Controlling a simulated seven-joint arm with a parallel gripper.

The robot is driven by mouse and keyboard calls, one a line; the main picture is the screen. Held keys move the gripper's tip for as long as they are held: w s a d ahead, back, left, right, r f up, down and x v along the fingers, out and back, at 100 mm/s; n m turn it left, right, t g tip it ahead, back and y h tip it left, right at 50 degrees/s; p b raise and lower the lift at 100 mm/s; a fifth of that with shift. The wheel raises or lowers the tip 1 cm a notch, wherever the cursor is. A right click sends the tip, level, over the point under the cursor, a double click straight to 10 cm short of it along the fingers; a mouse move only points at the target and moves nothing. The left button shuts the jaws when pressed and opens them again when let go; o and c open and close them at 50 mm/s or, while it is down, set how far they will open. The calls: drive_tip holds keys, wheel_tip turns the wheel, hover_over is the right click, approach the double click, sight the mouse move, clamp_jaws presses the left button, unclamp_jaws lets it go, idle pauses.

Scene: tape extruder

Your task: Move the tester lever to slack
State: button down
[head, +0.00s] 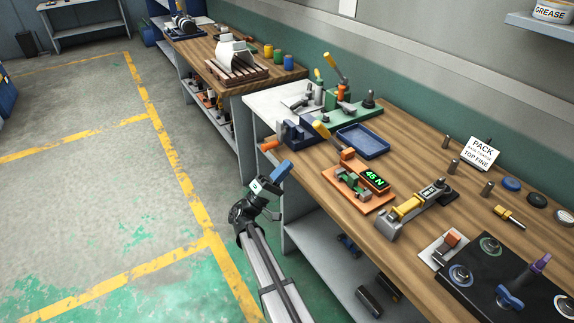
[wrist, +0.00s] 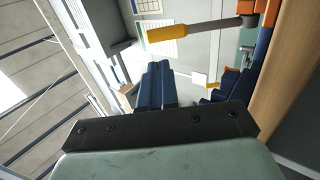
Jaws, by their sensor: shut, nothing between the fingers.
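The tester (head: 382,200) is an orange base on the wooden bench with a green clamp and a dark display reading 45 N (head: 375,178). Its lever (head: 321,130) has a yellow grip and rises from an orange block at the back left, tilted toward the bench's front edge. In the wrist view the lever's yellow grip (wrist: 168,33) and dark shaft cross the top, meeting orange parts at upper right. My gripper (head: 281,172) is off the bench's front edge, left of the tester. Its blue fingers (wrist: 155,86) are together, empty and apart from the lever.
A blue vise (head: 298,135) and a blue tray (head: 362,142) stand behind the tester. A green machine with an orange-and-yellow lever (head: 335,68) is further back. The floor left of the bench is clear.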

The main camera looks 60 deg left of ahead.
drive_tip(key=x, duration=1.1)
drive_tip(key=shift+w+r, duration=0.25)
drive_tip(key=shift+w, duration=0.05)
drive_tip(key=w+r+g, duration=0.2)
drive_tip(key=w, duration=0.1)
drive_tip(key=w+r+g, duration=0.2)
drive_tip(key=w, duration=0.1)
drive_tip(key=w+r+g, duration=0.2)
drive_tip(key=w+g, duration=0.1)
drive_tip(key=shift+w+r, duration=0.15)
drive_tip(key=shift+r, duration=0.15)
drive_tip(key=shift+w+r+g, duration=0.1)
drive_tip(key=shift+w+g, duration=0.25)
drive_tip(key=shift+w, duration=0.5)
drive_tip(key=shift+w+r+g, duration=0.15)
drive_tip(key=shift+w+g, duration=0.2)
drive_tip(key=shift+w, duration=0.55)
drive_tip(key=shift+s, duration=0.1)
drive_tip(key=s+r, duration=0.2)
drive_tip(key=s, duration=1.1)
drive_tip(key=shift+s, duration=0.3)
